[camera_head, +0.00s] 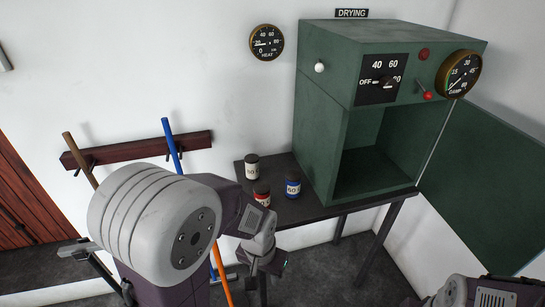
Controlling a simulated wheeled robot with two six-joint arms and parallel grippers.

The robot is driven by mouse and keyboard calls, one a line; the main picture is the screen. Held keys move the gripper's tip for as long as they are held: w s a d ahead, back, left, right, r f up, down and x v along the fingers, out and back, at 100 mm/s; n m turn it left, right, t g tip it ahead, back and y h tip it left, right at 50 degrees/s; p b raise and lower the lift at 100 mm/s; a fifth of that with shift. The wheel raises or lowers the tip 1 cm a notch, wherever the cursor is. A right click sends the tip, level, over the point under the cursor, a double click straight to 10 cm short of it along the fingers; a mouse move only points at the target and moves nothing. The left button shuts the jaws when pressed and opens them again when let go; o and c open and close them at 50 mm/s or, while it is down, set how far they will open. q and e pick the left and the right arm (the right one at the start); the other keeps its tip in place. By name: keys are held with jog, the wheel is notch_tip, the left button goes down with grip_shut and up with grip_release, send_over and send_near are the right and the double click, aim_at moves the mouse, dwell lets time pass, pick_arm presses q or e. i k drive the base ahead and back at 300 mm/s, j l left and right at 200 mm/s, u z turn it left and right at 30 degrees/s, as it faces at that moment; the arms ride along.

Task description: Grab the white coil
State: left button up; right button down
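The white coil (252,167) is a small upright cylinder with a dark top, on the dark table (340,197) left of the green cabinet. The red coil (262,194) stands in front of it, partly hidden by my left arm. The blue coil (293,186) stands to the right of the red one. My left gripper (264,267) points down in front of the table, below the coils and apart from the white one; its fingers are too small and dark to read. Of my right arm only a part shows at the bottom right corner; its gripper is out of view.
The green drying cabinet (318,140) stands open on the table, its door (490,175) swung out to the right. A dial and a red-knobbed lever (427,95) are on its front. A wall rack (138,149) holds poles at the left.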

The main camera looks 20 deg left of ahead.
aim_at(251, 160)
jog(key=i+u, duration=0.15)
jog(key=u, duration=0.35)
jog(key=i+u, duration=0.2)
jog(key=u, duration=0.25)
jog(key=i+u, duration=0.15)
jog(key=u, duration=0.35)
jog(key=i+l+u, duration=0.15)
jog(key=u, duration=0.3)
jog(key=i+l+u, duration=0.15)
jog(key=u, duration=0.35)
